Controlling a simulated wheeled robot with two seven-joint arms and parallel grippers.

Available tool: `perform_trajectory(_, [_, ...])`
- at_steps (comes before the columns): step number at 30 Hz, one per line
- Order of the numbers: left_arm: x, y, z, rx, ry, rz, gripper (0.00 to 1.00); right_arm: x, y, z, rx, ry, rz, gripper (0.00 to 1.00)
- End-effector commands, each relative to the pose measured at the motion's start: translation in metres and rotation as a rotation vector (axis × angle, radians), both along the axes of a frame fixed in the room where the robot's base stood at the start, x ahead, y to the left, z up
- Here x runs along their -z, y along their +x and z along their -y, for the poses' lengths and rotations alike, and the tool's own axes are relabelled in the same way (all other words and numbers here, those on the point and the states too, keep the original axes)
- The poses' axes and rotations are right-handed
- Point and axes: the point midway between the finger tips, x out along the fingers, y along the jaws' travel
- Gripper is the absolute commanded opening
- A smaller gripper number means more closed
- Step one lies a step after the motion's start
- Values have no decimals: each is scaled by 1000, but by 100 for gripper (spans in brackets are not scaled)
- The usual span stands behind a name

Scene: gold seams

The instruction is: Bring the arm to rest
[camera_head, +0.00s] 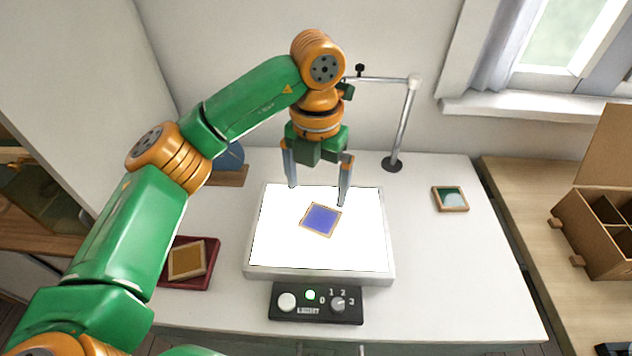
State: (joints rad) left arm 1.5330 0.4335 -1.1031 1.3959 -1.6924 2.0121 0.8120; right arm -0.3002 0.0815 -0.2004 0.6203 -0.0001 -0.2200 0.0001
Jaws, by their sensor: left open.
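My left gripper (318,196) hangs pointing down over the bright white light panel (270,250). Its two grey fingers are spread apart, with nothing between them. My green and orange left arm reaches in from the left, bent high over the table. A blue square tile with a gold-brown edge (321,219) lies tilted on the panel, just in front of the fingers and apart from them as far as I can tell. My right gripper is not in view.
A control box (316,311) with a green light and knob adjoins the panel's front. A brown tile (187,260) sits on a red tray (205,280) at left. A green framed tile (450,198) lies right. A metal stand (406,120) rises behind. A divided box (590,235) stands far right.

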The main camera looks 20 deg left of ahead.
Motion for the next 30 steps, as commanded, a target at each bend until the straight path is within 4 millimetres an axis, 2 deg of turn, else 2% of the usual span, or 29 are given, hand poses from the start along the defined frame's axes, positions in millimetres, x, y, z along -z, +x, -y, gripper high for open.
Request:
perform_trajectory(3, [-10, 0, 0, -1, 0, 0, 100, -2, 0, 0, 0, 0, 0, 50])
perform_trajectory(16, [-12, 0, 0, -1, 0, -1, 100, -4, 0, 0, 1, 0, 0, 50])
perform_trajectory(24, [-71, 0, 0, -1, 0, -1, 100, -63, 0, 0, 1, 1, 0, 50])
perform_trajectory(30, [-95, 0, 0, -2, 0, -1, 100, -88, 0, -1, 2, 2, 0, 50])
